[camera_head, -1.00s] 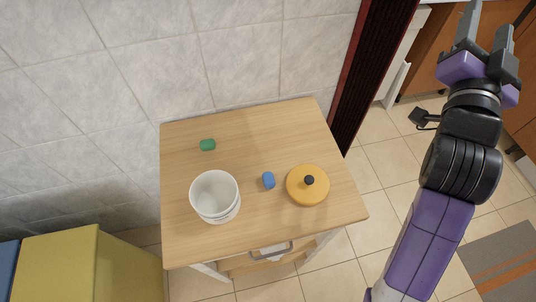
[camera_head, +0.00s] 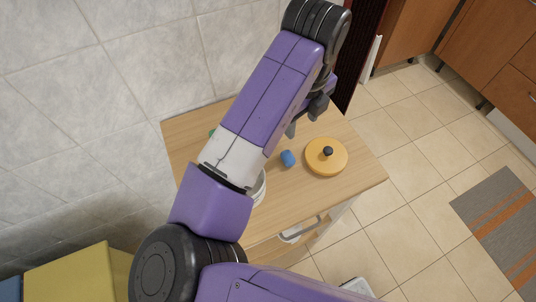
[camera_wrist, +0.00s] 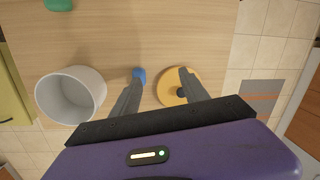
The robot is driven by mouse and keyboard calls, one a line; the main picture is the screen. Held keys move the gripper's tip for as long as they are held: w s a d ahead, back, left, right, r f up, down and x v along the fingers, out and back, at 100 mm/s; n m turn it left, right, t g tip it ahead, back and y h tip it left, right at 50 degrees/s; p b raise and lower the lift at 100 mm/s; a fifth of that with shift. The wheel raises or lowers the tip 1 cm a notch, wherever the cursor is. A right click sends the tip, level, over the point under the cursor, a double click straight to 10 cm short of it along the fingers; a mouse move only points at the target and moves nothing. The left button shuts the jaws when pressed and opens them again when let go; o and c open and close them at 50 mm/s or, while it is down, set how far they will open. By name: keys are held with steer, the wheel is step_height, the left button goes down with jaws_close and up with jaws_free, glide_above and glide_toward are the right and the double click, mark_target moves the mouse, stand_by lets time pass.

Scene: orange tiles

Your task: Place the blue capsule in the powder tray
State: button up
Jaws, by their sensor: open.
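The blue capsule (camera_head: 288,158) lies on the wooden table top, left of the round yellow lid. In the wrist view the blue capsule (camera_wrist: 139,74) shows just beyond the left fingertip, partly covered by it. My gripper (camera_wrist: 160,79) is open and empty, with its fingers pointing down toward the table; the gap faces the space between capsule and lid. In the head view my gripper (camera_head: 305,118) hangs over the back right part of the table. I cannot identify a powder tray; a round white container (camera_wrist: 72,95) with an open top stands left of the capsule.
The yellow lid (camera_head: 326,156) with a black knob sits near the right finger. A green capsule (camera_wrist: 58,5) lies at the back left of the table (camera_head: 354,180). A tiled wall stands behind. A yellow box (camera_head: 72,278) is at the lower left.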

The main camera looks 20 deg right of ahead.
mark_target(289, 156)
steer(key=s+a+m, duration=0.1)
steer(key=s+a+m+g+y, duration=0.1)
steer(key=a, duration=0.1)
steer(key=shift+s+f+m, duration=0.15)
steer(key=shift+s+m, duration=0.05)
steer(key=shift+m, duration=0.1)
steer(key=shift+a+f+p, duration=0.15)
steer(key=shift+f+p, duration=0.1)
steer(key=shift+f, duration=1.7)
steer(key=shift+a+f+p, duration=0.15)
steer(key=shift+f+p, duration=0.05)
steer(key=shift+f, duration=1.75)
steer(key=shift+c, duration=0.4)
jaws_close()
